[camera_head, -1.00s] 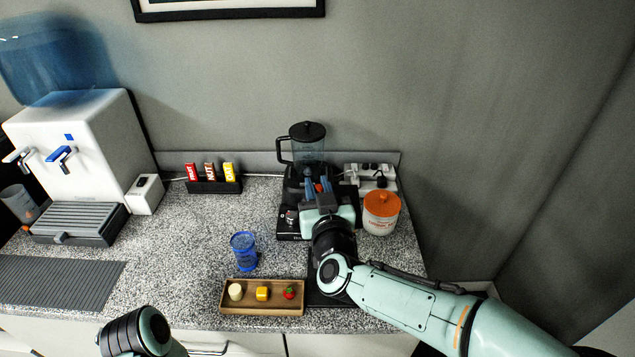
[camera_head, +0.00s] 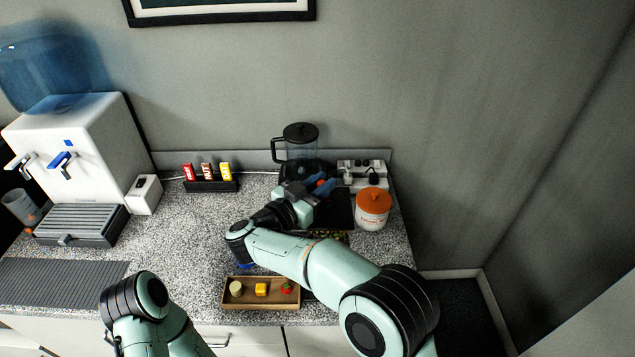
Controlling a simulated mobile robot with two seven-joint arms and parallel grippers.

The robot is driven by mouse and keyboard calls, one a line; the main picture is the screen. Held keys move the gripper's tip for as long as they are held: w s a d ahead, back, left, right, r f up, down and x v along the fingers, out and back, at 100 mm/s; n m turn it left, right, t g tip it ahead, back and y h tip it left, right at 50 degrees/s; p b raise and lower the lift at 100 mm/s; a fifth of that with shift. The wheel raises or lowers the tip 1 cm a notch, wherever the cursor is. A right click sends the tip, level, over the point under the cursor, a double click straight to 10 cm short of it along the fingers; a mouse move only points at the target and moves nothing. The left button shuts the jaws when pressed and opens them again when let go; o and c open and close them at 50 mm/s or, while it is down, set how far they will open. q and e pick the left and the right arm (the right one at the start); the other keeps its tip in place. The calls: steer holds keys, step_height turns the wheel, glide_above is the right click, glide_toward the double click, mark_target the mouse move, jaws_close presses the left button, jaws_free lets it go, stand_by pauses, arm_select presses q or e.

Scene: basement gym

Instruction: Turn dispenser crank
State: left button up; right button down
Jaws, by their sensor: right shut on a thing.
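My right gripper (camera_head: 322,188) is in front of the blender, with blue fingertips pointing away from me and to the right. It is shut on what appears to be the dispenser crank; the crank itself is mostly hidden by the fingers. A small orange-red part shows beside the fingertips. A dark, flat-faced body (camera_head: 340,208), perhaps the dispenser, stands just right of the gripper, partly behind my arm. A strip of yellow-green bits shows below it. My left arm comes in at the bottom left; its gripper is not visible.
The blender (camera_head: 301,146) stands behind the gripper. An orange-lidded jar (camera_head: 373,209) is close on the right. A wooden tray (camera_head: 261,304) holds small food pieces in front. A blue cup (camera_head: 245,266) is mostly hidden under my right forearm. A packet holder (camera_head: 211,185) and water dispenser (camera_head: 78,150) are left.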

steer(key=shift+w+d+r+m+g+h, duration=0.1)
steer(key=shift+d+m+g+h, duration=0.15)
steer(key=shift+m+g+h, duration=0.7)
steer(key=shift+w+d+f+m+g+h, duration=0.1)
steer(key=shift+d+m+g+h, duration=0.2)
steer(key=shift+m+g+h, duration=0.55)
steer(key=shift+d+r+m+g+h, duration=0.1)
steer(key=shift+d+m+g+h, duration=0.25)
steer(key=shift+m+g, duration=0.65)
steer(key=shift+g, duration=0.4)
steer(key=c, duration=1.1)
jaws_free()
steer(key=shift+o, duration=0.2)
